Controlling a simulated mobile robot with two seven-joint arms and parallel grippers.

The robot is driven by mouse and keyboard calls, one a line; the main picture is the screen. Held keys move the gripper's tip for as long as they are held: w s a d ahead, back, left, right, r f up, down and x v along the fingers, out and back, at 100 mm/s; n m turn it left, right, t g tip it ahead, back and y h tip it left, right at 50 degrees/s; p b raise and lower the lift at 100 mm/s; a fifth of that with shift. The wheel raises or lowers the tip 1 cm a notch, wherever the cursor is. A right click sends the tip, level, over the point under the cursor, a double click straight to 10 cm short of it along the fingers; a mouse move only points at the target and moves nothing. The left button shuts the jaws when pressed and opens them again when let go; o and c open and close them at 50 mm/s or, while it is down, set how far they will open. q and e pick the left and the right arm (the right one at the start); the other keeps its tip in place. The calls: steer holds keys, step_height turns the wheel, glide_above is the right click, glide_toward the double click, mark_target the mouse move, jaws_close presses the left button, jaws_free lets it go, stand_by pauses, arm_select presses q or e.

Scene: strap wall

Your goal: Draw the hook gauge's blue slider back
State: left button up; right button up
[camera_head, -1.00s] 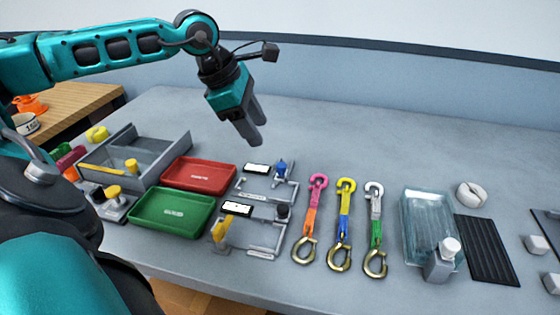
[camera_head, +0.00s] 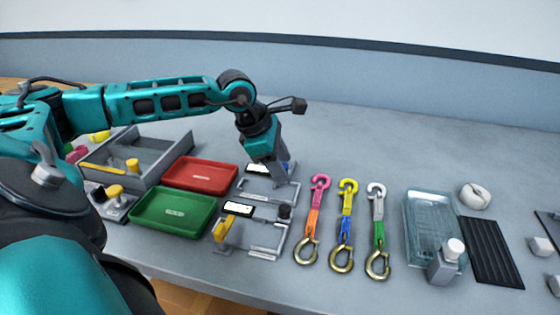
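The hook gauge with the blue slider (camera_head: 291,166) is a grey frame (camera_head: 262,197) on the bench, behind a second gauge and right of the red tray. Its white display (camera_head: 257,168) is partly covered by my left gripper. My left gripper (camera_head: 280,182) points down over the right part of this gauge, with its fingertips at or just above the slider. The fingers hide most of the slider, and only a bit of blue shows beside them. I cannot tell whether they touch it or how far apart they are. My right gripper is not in view.
A second gauge (camera_head: 267,240) with a yellow part and a black knob stands in front. Red (camera_head: 200,174) and green (camera_head: 172,211) trays and a grey bin (camera_head: 140,158) lie left. Several hooked straps (camera_head: 346,222) and a clear tray (camera_head: 432,225) lie right. The bench behind is clear.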

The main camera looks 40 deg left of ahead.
arm_select(q)
jaws_close()
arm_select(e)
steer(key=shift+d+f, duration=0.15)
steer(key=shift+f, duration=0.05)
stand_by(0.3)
arm_select(q)
steer(key=w, duration=0.1)
steer(key=w+a, duration=0.1)
steer(key=w, duration=0.1)
steer(key=shift+a, duration=0.3)
steer(key=shift+a+r, duration=0.1)
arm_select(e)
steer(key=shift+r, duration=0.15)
arm_select(q)
steer(key=shift+o, duration=0.2)
jaws_free()
steer(key=shift+w, duration=0.1)
steer(key=v, duration=1.3)
steer(key=shift+p, duration=0.4)
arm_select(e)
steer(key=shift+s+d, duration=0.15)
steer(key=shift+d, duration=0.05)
